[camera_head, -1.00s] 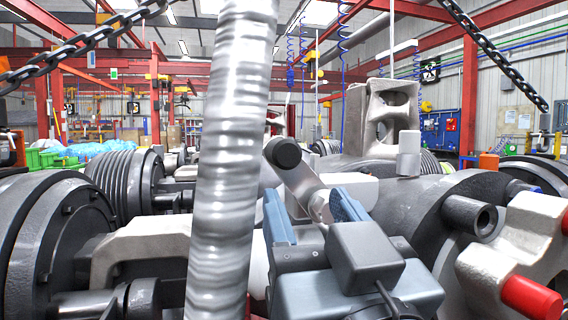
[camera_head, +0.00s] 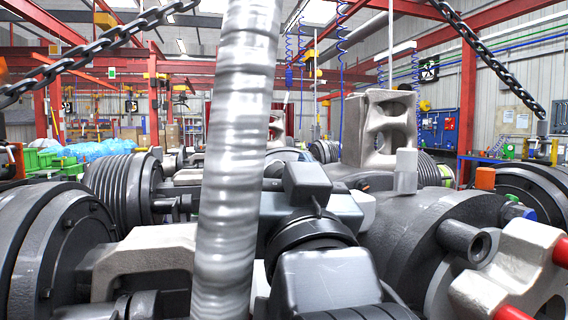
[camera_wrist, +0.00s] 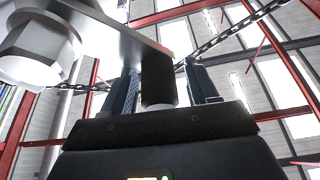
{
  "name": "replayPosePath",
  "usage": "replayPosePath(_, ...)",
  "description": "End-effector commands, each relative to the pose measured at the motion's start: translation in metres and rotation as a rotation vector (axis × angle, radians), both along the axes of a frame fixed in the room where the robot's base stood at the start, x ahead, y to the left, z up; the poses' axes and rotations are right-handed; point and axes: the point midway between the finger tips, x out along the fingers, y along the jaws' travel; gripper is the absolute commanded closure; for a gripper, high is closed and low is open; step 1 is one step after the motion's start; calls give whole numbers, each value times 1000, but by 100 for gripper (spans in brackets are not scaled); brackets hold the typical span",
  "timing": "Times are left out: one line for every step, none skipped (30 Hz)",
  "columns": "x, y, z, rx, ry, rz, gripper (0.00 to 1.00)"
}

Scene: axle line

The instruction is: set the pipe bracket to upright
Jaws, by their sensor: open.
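In the wrist view a flat silver arm (camera_wrist: 110,32) with a large hex-shaped metal end (camera_wrist: 38,50) and a short black cylinder (camera_wrist: 157,85) hanging from it fills the upper left. I take this to be the pipe bracket. My gripper (camera_wrist: 165,76) is open, with one finger on each side of the black cylinder. I cannot tell whether either finger touches it. In the head view my wrist and gripper body stand in front and hide the fingertips and most or all of the bracket.
A ribbed silver hose (camera_head: 232,150) crosses the head view from top to bottom. A pale cast block (camera_head: 380,130) stands behind my gripper. A large dark axle housing (camera_head: 430,235) and a casting with red-ended pins (camera_head: 515,275) lie right. Chains (camera_head: 500,65) hang above.

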Motion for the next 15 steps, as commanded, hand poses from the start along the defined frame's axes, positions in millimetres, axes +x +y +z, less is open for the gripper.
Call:
replayPosePath(0, 0, 0, 0, 0, 0, 42)
replayPosePath(0, 0, 0, 0, 0, 0, 42)
replayPosePath(0, 0, 0, 0, 0, 0, 42)
replayPosePath(0, 0, 0, 0, 0, 0, 42)
replayPosePath(0, 0, 0, 0, 0, 0, 42)
replayPosePath(0, 0, 0, 0, 0, 0, 45)
replayPosePath(0, 0, 0, 0, 0, 0, 48)
replayPosePath(0, 0, 0, 0, 0, 0, 51)
replayPosePath(0, 0, 0, 0, 0, 0, 55)
replayPosePath(0, 0, 0, 0, 0, 0, 58)
replayPosePath(0, 0, 0, 0, 0, 0, 61)
replayPosePath(0, 0, 0, 0, 0, 0, 64)
replayPosePath(0, 0, 0, 0, 0, 0, 67)
replayPosePath(0, 0, 0, 0, 0, 0, 70)
replayPosePath(0, 0, 0, 0, 0, 1, 74)
